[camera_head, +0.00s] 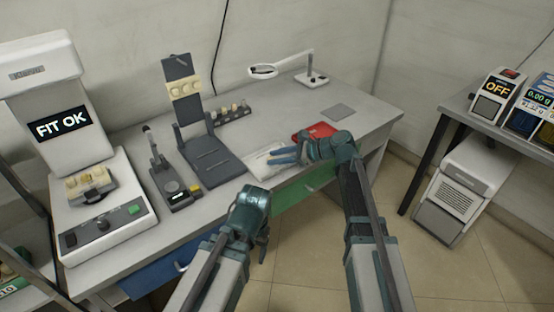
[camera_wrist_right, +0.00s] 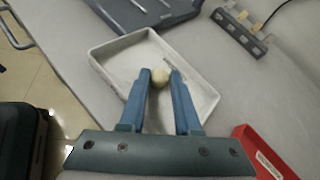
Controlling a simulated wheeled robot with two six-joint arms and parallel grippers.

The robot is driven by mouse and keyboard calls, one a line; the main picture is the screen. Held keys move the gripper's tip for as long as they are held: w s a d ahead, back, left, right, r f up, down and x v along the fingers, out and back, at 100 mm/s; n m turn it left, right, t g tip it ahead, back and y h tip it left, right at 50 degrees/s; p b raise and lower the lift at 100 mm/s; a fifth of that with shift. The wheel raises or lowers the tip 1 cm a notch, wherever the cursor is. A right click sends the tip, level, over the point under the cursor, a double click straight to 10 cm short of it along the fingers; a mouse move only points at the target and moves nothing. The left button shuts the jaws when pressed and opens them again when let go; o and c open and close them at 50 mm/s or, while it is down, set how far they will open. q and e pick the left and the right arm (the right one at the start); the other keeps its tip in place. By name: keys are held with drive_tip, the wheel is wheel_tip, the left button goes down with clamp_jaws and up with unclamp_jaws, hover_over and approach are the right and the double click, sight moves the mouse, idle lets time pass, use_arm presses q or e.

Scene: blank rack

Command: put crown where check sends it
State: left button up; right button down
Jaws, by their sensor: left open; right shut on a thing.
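The crown (camera_wrist_right: 160,77) is a small cream piece between the blue fingertips of my right gripper (camera_wrist_right: 160,74) in the right wrist view. That gripper is shut on it, above the white tray (camera_wrist_right: 112,50); I cannot tell whether the crown touches the tray floor. In the head view my right gripper (camera_head: 277,157) reaches over the white tray (camera_head: 256,162), and the crown is too small to make out. My left gripper (camera_head: 263,238) is open, in front of the desk edge.
A red tray (camera_head: 313,132) lies right of the white tray. A grey stand (camera_head: 210,155), a small gauge (camera_head: 175,193) and a rack (camera_head: 232,114) with several pieces stand on the desk. A magnifier lamp (camera_head: 314,78) is at the back. A dental model (camera_head: 88,182) sits on the machine.

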drive_tip(key=shift+f, duration=0.1)
drive_tip(key=c, duration=0.9)
unclamp_jaws()
drive_tip(key=shift+d+r+p, duration=0.25)
drive_tip(key=shift+r+p, duration=0.05)
drive_tip(key=shift+r, duration=0.05)
drive_tip(key=p+v, duration=0.5)
drive_tip(key=v, duration=0.5)
drive_tip(key=s+a+f+n+g+h, duration=0.2)
drive_tip(key=s+a+f+n+h, duration=0.15)
drive_tip(key=s+n, duration=0.3)
drive_tip(key=s+a+f+n+g+h, duration=0.2)
drive_tip(key=s+a+f+n, duration=0.25)
drive_tip(key=s, duration=0.25)
drive_tip(key=s+d+f+n+h, duration=0.1)
drive_tip(key=s+n+h, duration=0.1)
drive_tip(key=s+n, duration=0.1)
drive_tip(key=s+d+f+n+h, duration=0.1)
drive_tip(key=s+n+h, duration=0.2)
drive_tip(key=n, duration=0.2)
drive_tip(key=s+d+f+n+h, duration=0.1)
drive_tip(key=s+n+h, duration=0.1)
drive_tip(key=s+n, duration=0.1)
drive_tip(key=shift+s+d+f+n+g+h, duration=0.15)
drive_tip(key=shift+s+f+n+g+h, duration=0.05)
drive_tip(key=shift+s+n+g+h, duration=0.2)
